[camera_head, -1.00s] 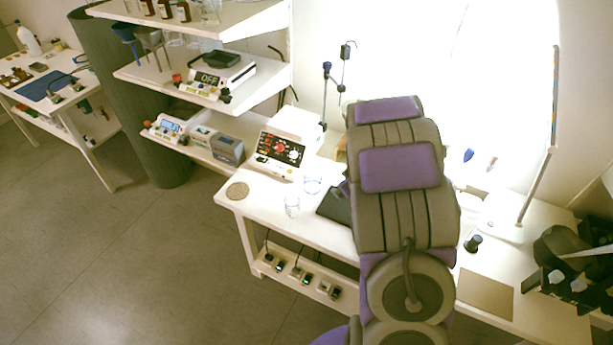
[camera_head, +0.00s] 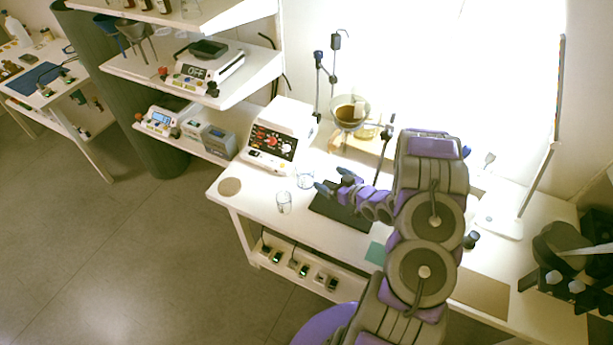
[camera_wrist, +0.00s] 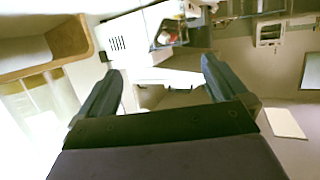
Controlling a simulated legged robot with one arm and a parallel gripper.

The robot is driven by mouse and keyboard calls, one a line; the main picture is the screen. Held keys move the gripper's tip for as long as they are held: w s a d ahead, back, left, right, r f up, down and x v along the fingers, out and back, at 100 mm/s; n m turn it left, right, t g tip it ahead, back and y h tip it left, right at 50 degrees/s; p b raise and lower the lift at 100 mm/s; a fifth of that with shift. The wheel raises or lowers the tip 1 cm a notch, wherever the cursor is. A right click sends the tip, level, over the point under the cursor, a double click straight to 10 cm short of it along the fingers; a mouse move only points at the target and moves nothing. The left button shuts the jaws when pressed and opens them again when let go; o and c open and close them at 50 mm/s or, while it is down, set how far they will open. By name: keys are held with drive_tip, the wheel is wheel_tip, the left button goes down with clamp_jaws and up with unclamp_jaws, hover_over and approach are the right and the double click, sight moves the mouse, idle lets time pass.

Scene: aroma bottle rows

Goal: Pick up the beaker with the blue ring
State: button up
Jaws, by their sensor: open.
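Two small clear glass beakers stand on the white bench in the head view. The rear beaker (camera_head: 305,178) has a bluish rim and looks like the one with the blue ring. The front beaker (camera_head: 284,203) looks plain and stands just in front and to the left. My gripper (camera_head: 333,182) is just right of the rear beaker, apart from it in the picture, fingers pointing left. In the wrist view my gripper (camera_wrist: 163,88) is open, with nothing between its fingers. I cannot make out either beaker in the wrist view.
A white device with a red display (camera_head: 272,145) stands behind the beakers. A dark pad (camera_head: 340,211) lies under my wrist. A round flask with brown liquid (camera_head: 349,113) is on a stand behind. A round tan disc (camera_head: 229,186) lies at the bench's left end.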

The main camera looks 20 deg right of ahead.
drive_tip(key=b, duration=0.2)
approach(300, 164)
drive_tip(key=x, duration=0.3)
drive_tip(key=shift+w+a+f, duration=0.1)
drive_tip(key=shift+w+a, duration=0.05)
drive_tip(key=shift+a, duration=0.15)
drive_tip(key=shift+w+d+f, duration=0.25)
drive_tip(key=shift+w+d, duration=0.2)
drive_tip(key=shift+w, duration=0.15)
drive_tip(key=x, duration=0.2)
drive_tip(key=b+x, duration=0.1)
drive_tip(key=x, duration=0.1)
drive_tip(key=shift+a, duration=0.35)
drive_tip(key=shift+a+r, duration=0.15)
drive_tip(key=shift+a, duration=0.2)
drive_tip(key=shift+d, duration=0.7)
drive_tip(key=c, duration=0.7)
drive_tip(key=shift+a, duration=0.55)
drive_tip(key=c, duration=0.4)
drive_tip(key=shift+d, duration=0.1)
